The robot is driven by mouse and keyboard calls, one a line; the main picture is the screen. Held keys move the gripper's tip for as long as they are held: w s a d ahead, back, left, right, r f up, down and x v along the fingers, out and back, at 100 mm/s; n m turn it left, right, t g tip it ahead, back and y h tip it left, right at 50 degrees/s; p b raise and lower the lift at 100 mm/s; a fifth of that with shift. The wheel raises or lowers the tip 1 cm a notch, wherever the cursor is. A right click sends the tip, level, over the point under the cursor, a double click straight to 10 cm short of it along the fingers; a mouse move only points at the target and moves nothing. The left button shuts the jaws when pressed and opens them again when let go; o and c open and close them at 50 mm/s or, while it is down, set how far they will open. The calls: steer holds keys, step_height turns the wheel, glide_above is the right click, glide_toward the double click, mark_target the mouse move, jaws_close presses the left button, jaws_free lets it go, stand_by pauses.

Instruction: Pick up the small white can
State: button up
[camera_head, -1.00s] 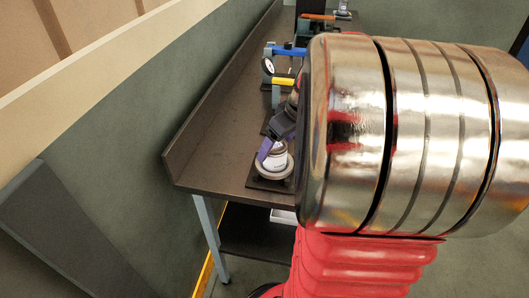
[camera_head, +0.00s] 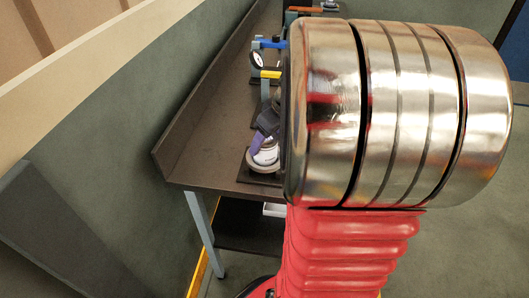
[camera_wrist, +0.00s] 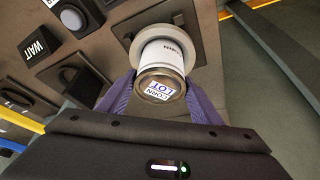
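The small white can (camera_wrist: 166,55) stands in a round pale holder (camera_wrist: 123,24) in the wrist view. Its metal-rimmed end with a lettered label faces the camera. My gripper (camera_wrist: 161,80) has its two purple fingers on either side of the can, the tips close to its sides. The fingers look apart and open; whether they touch the can is hard to tell. In the head view the can (camera_head: 268,154) is small near the bench's front end, partly hidden by my gripper (camera_head: 260,138) and my arm.
The dark bench (camera_head: 205,135) has a raised back edge along the green wall (camera_head: 110,140). Farther along it are a blue-handled fixture (camera_head: 268,43) and a yellow one (camera_head: 270,74).

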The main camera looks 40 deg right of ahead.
steer(key=c, duration=1.1)
steer(key=shift+o, duration=0.2)
steer(key=shift+r, duration=5.05)
steer(key=shift+s, duration=0.1)
